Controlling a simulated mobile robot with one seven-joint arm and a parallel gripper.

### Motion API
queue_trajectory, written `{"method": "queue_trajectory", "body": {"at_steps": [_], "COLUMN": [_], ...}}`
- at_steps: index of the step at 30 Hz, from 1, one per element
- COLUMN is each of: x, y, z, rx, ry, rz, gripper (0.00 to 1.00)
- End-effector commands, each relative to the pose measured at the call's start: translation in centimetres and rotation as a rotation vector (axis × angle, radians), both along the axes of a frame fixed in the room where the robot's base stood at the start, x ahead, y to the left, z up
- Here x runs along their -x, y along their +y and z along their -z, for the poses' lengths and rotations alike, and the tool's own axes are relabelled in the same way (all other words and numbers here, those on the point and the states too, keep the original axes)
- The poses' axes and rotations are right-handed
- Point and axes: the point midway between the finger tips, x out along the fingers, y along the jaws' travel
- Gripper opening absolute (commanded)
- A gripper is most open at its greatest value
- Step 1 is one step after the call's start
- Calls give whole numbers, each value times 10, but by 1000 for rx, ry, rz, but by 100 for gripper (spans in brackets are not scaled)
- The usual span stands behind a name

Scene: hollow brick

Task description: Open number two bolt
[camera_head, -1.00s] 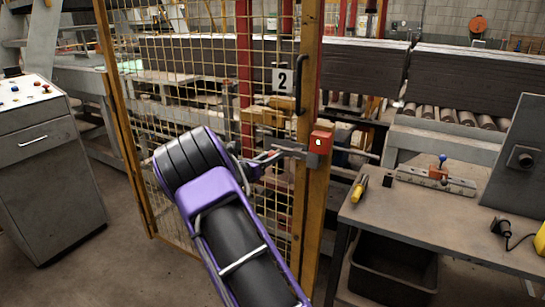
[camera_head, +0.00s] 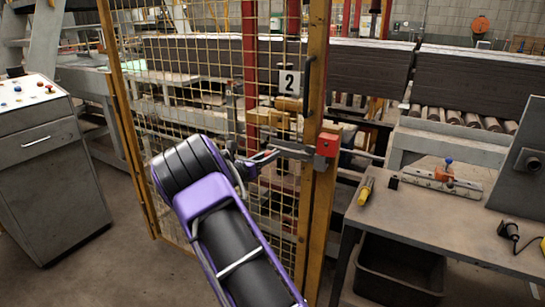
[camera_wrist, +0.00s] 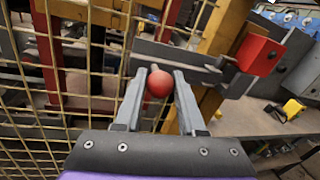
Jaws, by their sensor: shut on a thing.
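The number 2 sign (camera_head: 289,82) hangs on a yellow-framed mesh gate (camera_head: 205,70). Below it, the bolt (camera_head: 285,151) lies level across the gate's edge, by a red box (camera_head: 327,145) on the post. The bolt's red ball knob (camera_wrist: 160,84) shows between my fingers in the wrist view. My gripper (camera_wrist: 160,90) is shut on this knob, one grey finger on each side. In the head view my gripper (camera_head: 254,164) is small, at the left of the bolt, and the knob is hard to make out there. In the wrist view the red box (camera_wrist: 260,54) is right of the fingers.
A grey workbench (camera_head: 430,220) stands right of the post, with a yellow-handled tool (camera_head: 366,190) and a level-like bar (camera_head: 440,180) on it. A control cabinet (camera_head: 40,165) stands at the left. The mesh is close beside my gripper. Floor is clear between cabinet and gate.

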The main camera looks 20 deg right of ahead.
Motion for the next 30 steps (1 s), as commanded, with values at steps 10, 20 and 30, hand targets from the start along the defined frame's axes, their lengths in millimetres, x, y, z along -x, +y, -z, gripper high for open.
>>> {"method": "queue_trajectory", "body": {"at_steps": [10,20,30], "x": [0,0,19], "y": [0,0,41], "z": [0,0,0], "rx": [2,0,0], "ry": [1,1,2], "rz": [0,0,-4], "gripper": [57,68,68]}}
